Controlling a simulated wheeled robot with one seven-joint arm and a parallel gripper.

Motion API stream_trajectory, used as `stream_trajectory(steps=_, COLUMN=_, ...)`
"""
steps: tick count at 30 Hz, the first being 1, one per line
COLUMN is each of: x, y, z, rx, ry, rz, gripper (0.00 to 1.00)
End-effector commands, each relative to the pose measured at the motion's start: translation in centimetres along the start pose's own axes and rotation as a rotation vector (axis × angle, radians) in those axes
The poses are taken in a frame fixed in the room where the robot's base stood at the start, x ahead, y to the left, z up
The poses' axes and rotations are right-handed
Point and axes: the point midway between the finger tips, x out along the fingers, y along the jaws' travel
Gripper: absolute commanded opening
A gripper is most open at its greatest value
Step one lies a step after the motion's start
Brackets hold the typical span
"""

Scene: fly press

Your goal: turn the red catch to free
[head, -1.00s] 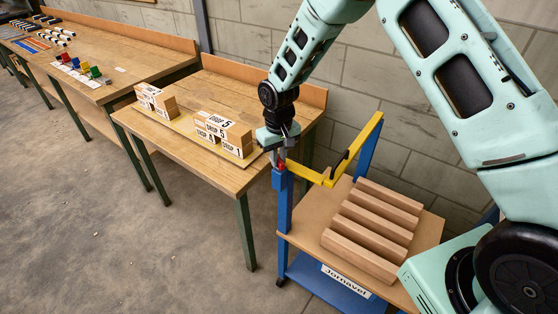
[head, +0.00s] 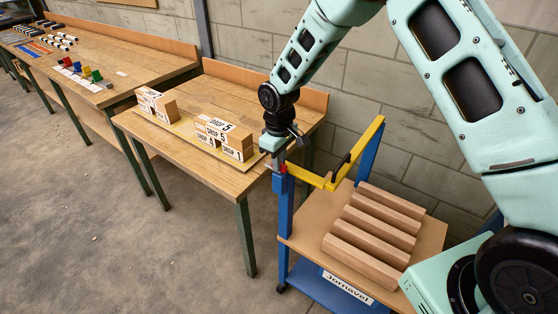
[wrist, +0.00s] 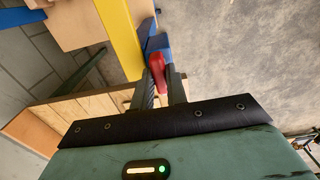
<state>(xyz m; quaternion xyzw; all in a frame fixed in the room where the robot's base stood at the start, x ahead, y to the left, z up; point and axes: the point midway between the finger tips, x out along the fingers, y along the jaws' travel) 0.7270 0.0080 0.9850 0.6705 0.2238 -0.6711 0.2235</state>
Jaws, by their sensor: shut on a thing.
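The red catch (wrist: 157,72) is a small red lever at the top of a blue post, beside the end of the yellow bar (wrist: 120,38). In the head view the catch (head: 281,168) shows only as a small red patch under my gripper. My gripper (wrist: 162,80) has one finger on each side of the catch and is shut on it. Part of the catch and its pivot are hidden by the fingers. The yellow bar (head: 312,178) runs from the post across the cart towards the other blue post.
The cart's wooden shelf (head: 310,215) holds several long wooden blocks (head: 375,237). A table (head: 215,177) stands close at the left with labelled DROP blocks (head: 222,135) on it. A second table (head: 130,72) is farther left. The floor (head: 120,250) in front is clear.

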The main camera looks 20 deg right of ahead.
Motion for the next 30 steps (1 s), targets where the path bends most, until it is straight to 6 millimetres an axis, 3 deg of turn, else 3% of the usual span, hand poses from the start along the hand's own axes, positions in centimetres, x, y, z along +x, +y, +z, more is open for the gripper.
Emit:
stream_trajectory(steps=7, x=-0.1, y=0.1, z=-0.1, rx=-0.002, ry=0.002, rz=0.002, gripper=0.0)
stream_trajectory(steps=8, x=-0.1, y=0.1, z=-0.1, rx=-0.002, ry=0.002, rz=0.002, gripper=0.2)
stream_trajectory(steps=10, x=-0.1, y=0.1, z=-0.1, rx=-0.002, ry=0.002, rz=0.002, gripper=0.36)
stream_trajectory(steps=22, x=-0.8, y=0.1, z=-0.1, rx=0.0, ry=0.003, rz=0.002, gripper=0.36)
stream_trajectory(steps=30, x=-5.9, y=0.1, z=-0.1, rx=0.0, ry=0.007, rz=0.004, gripper=0.36)
